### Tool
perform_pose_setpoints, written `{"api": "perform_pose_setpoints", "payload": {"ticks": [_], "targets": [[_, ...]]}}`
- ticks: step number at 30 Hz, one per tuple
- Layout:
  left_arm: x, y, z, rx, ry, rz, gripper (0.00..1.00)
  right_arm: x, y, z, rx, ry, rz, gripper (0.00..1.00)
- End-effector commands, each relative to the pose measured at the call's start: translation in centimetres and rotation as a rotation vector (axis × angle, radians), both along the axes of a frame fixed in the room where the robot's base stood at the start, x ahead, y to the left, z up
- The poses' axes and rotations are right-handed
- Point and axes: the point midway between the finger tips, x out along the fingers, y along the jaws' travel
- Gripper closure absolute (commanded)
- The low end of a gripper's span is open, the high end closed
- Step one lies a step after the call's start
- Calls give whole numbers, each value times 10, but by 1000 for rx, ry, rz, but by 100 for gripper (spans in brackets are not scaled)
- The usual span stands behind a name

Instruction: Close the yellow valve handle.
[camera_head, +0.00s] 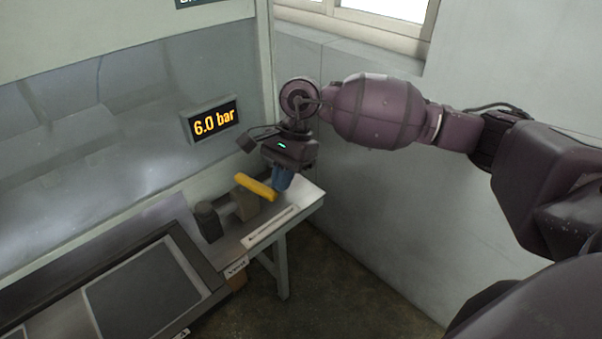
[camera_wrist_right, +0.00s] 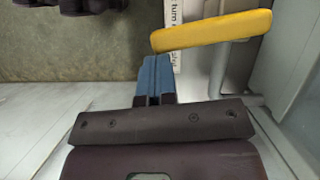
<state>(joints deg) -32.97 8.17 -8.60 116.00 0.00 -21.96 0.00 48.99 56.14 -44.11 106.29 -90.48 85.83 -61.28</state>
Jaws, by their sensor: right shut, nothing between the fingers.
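The yellow valve handle (camera_head: 255,187) is a straight bar on a grey valve body (camera_head: 243,205), which stands on the light bench at the right end of the press. In the right wrist view the handle (camera_wrist_right: 212,31) runs across the upper right, slightly tilted. My right gripper (camera_head: 283,180) has blue fingers that are shut with nothing between them. It is just right of the handle's near end in the head view. In the right wrist view the gripper's fingertips (camera_wrist_right: 153,60) lie close to the handle's left end; I cannot tell whether they touch. My left gripper is not in view.
A display (camera_head: 214,121) reading "6.0 bar" is on the press front. A small dark cylinder (camera_head: 208,221) stands left of the valve. A white label strip (camera_head: 270,227) lies along the bench's front. The grey wall (camera_head: 365,215) is close on the right.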

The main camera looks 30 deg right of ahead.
Motion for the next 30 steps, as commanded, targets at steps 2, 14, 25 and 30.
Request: {"api": "perform_pose_setpoints", "payload": {"ticks": [2, 14, 25, 30], "targets": [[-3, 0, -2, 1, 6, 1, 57, -3, 5, -1, -2, 4, -29, 100], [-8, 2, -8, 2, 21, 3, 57, -9, 13, -2, -2, 4, -23, 100], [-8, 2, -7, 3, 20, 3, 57, -9, 14, -2, -2, 4, -22, 100], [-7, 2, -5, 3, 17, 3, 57, -9, 13, 1, -2, 3, -22, 100]]}}
